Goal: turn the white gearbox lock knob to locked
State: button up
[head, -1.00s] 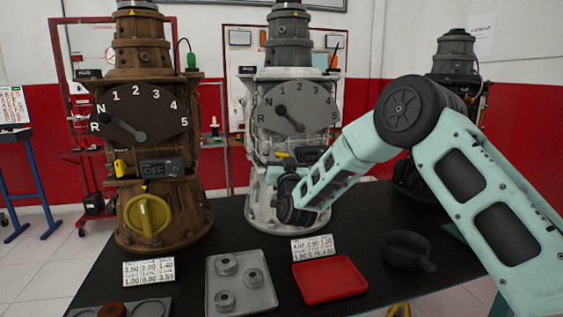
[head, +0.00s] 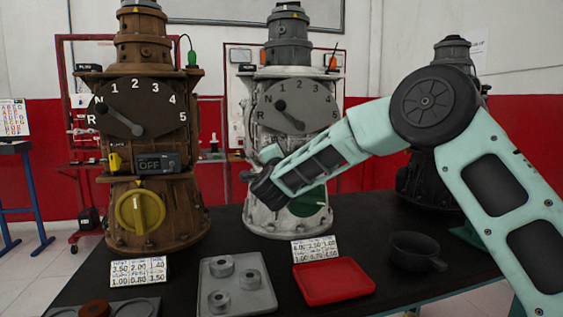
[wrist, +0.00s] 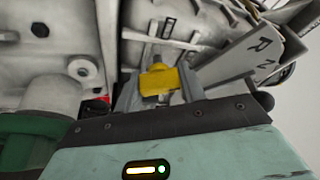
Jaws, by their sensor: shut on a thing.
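The white gearbox (head: 270,215) stands in the middle of the table. My gripper (wrist: 159,84) is shut on a small yellow knob (wrist: 158,78), which looks like its lock knob; one grey finger lies on each side. In the head view my arm hides the knob and the fingers. In the wrist view the casing beyond the knob carries a small dark marking (wrist: 168,27) I cannot read. The large green knob (head: 310,200) is low on the same gearbox, partly behind my arm.
The brown gearbox (head: 155,185) stands left with its own small yellow knob (head: 115,162) and large yellow knob (head: 140,212). A dark gearbox (head: 415,185) is behind my arm. A grey tray (head: 262,298), a red tray (head: 335,278) and a dark bowl (head: 415,250) lie in front.

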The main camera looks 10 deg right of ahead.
jog(key=m+g+b, duration=0.1)
jog(key=m+g, duration=0.1)
jog(key=m, duration=0.3)
jog(key=shift+f+m, duration=0.1)
jog(key=shift+m, duration=0.3)
jog(key=shift+b, duration=0.3)
jog(key=o, duration=0.7)
jog(key=shift+d, duration=0.1)
jog(key=v, duration=1.7)
jog(key=shift+s+r, duration=0.2)
jog(key=shift+r, duration=0.15)
jog(key=shift+a, duration=0.2)
